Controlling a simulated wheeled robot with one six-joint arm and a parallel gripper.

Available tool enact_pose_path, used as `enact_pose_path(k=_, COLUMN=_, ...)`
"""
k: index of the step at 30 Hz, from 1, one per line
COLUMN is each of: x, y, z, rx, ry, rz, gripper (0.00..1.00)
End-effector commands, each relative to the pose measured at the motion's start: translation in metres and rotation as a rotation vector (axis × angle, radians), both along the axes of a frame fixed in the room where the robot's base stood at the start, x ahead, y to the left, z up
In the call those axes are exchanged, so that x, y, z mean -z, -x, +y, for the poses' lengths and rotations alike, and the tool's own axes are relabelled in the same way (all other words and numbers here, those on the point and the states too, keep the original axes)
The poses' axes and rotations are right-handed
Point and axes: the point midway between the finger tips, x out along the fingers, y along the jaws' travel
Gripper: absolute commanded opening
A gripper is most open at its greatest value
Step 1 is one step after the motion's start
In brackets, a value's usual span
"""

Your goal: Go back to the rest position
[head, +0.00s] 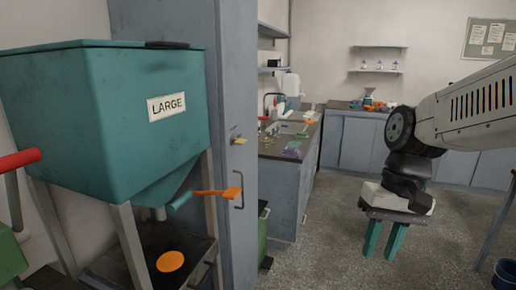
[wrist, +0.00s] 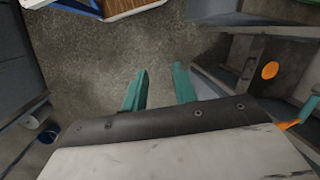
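My gripper (head: 383,240) hangs at the right of the head view, pointing down over the open floor. Its two teal fingers are apart, with nothing between them. In the wrist view the fingers (wrist: 160,84) also show spread and empty above the bare grey floor. My arm reaches in from the right edge of the head view. The gripper is clear of the hopper and the counters and touches nothing that I can see.
A teal hopper (head: 100,115) labelled LARGE stands at the left, with an orange handle (head: 218,192) sticking out and an orange disc (head: 170,261) below. A tall grey cabinet (head: 230,110) and a cluttered counter (head: 290,185) stand behind. The middle floor (head: 320,245) is clear.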

Motion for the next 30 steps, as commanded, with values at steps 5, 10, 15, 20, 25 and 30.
enact_pose_path(k=5, x=0.002, y=0.067, z=-0.028, rx=-0.032, ry=0.117, rz=-0.086, gripper=0.28)
enact_pose_path(k=10, x=0.004, y=0.109, z=-0.042, rx=-0.047, ry=0.178, rz=-0.169, gripper=0.28)
enact_pose_path(k=15, x=-0.006, y=0.122, z=-0.043, rx=-0.036, ry=0.181, rz=-0.247, gripper=0.28)
enact_pose_path(k=20, x=-0.012, y=0.124, z=-0.044, rx=-0.032, ry=0.181, rz=-0.274, gripper=0.28)
enact_pose_path(k=25, x=-0.012, y=0.123, z=-0.044, rx=-0.031, ry=0.18, rz=-0.274, gripper=0.28)
enact_pose_path(k=30, x=-0.012, y=0.123, z=-0.044, rx=-0.032, ry=0.18, rz=-0.273, gripper=0.28)
